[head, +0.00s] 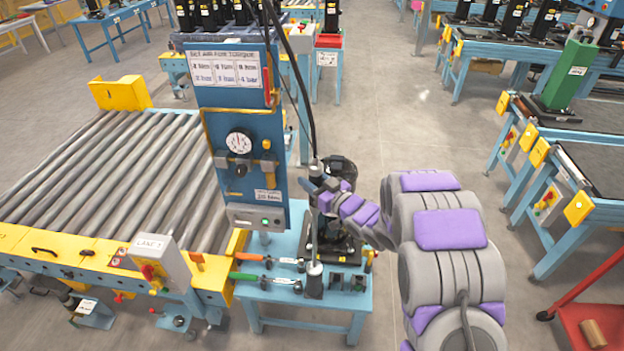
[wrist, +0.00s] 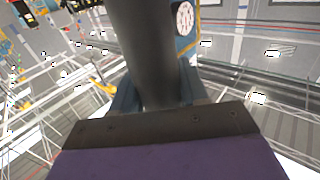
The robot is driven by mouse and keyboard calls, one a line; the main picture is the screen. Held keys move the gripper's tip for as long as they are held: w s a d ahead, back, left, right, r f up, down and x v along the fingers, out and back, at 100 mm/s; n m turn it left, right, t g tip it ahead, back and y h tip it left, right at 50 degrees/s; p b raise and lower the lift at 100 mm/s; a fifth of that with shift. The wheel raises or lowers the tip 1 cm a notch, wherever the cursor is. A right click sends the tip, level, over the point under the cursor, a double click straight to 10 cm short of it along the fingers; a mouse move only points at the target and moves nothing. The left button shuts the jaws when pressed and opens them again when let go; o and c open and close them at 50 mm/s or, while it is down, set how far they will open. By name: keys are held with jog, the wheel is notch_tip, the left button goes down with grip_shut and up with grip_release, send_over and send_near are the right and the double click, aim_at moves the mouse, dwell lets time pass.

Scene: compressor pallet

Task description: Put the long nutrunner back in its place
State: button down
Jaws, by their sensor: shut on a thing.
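My gripper (head: 322,186) is in the head view, to the right of the blue gauge panel and above a small blue table. In the wrist view my gripper (wrist: 158,95) is shut around a thick dark grey cylinder (wrist: 143,45), which I take to be the long nutrunner. In the head view a grey end of the nutrunner (head: 316,168) shows at the gripper, with a dark cable rising from it. My gripper and arm hide much of the tool's body. I cannot make out its lower end or its holder clearly.
The small blue table (head: 300,298) bears torque wrenches (head: 266,278), an upright dark tool (head: 315,280) and small black blocks. The gauge panel (head: 240,140) stands close at the left. A roller conveyor (head: 110,170) lies further left. Grey floor (head: 420,120) is open behind.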

jog(key=shift+f, duration=0.3)
jog(key=shift+c, duration=2.4)
grip_release()
jog(key=shift+f, duration=0.1)
jog(key=v, duration=1.7)
jog(key=shift+d, duration=0.25)
